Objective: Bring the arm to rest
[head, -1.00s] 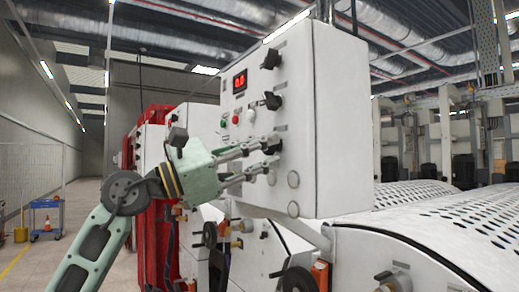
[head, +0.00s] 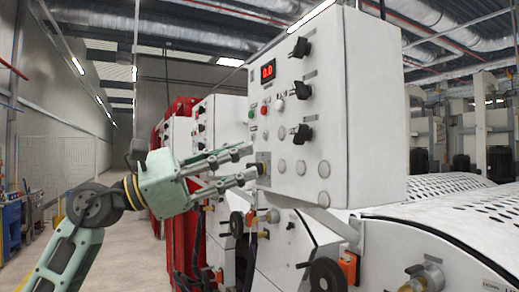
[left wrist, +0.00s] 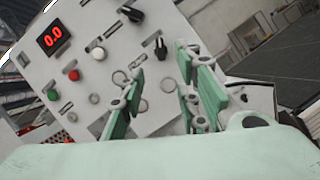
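My left gripper (head: 251,164) is open and empty, with a clear gap between its fingers. It points at the lower left part of the white control box (head: 362,110), left of and below the lowest black knob (head: 302,133). It stands apart from that knob; whether a fingertip touches the panel face cannot be told. In the left wrist view the two fingers (left wrist: 168,95) are spread in front of the panel (left wrist: 100,25), with a black knob (left wrist: 160,48) beyond them. My left arm comes in from the lower left. My right gripper is not in view.
The panel carries a red 0.0 display (head: 268,70), a red button (head: 264,110) and a green button (head: 252,114). Perforated white covers (head: 450,222) lie at the right, handwheels (head: 327,275) below. Open floor (head: 125,255) and a blue cart (head: 12,225) are at the left.

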